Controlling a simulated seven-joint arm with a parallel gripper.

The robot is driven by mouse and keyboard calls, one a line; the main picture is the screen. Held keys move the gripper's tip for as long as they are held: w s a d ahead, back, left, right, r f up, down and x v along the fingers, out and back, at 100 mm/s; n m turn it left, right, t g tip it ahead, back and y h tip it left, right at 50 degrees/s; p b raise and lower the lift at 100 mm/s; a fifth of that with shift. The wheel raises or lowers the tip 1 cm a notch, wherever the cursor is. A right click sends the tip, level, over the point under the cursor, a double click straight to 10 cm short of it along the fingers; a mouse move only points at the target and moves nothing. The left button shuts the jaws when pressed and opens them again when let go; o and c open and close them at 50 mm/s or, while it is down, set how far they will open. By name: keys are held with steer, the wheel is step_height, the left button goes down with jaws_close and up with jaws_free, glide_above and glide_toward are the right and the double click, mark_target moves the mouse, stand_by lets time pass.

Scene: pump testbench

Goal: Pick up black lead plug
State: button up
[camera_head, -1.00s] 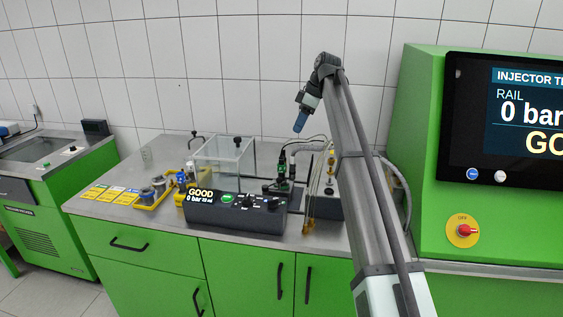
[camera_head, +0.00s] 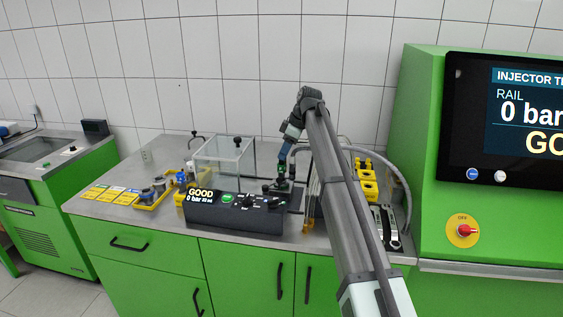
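My gripper (camera_head: 283,167) points down at the upright dark device (camera_head: 281,184) behind the black control box. The black lead plug is not clearly distinguishable; the top of this device, where a black cable ran in the earlier view, is now covered by the gripper. The fingers are small and dark against the device, so I cannot tell whether they are open, shut or touching it.
The black control box (camera_head: 232,212) reading "GOOD 0 bar" stands at the bench's front. A clear tank (camera_head: 222,158) is behind it. Yellow holders (camera_head: 368,180) and a dark tray with metal tools (camera_head: 386,228) lie right of my arm. A green test cabinet (camera_head: 424,150) bounds the right.

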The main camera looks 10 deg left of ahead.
steer(key=shift+x, duration=0.9)
steer(key=shift+c, duration=0.3)
jaws_close()
steer(key=shift+r, duration=0.1)
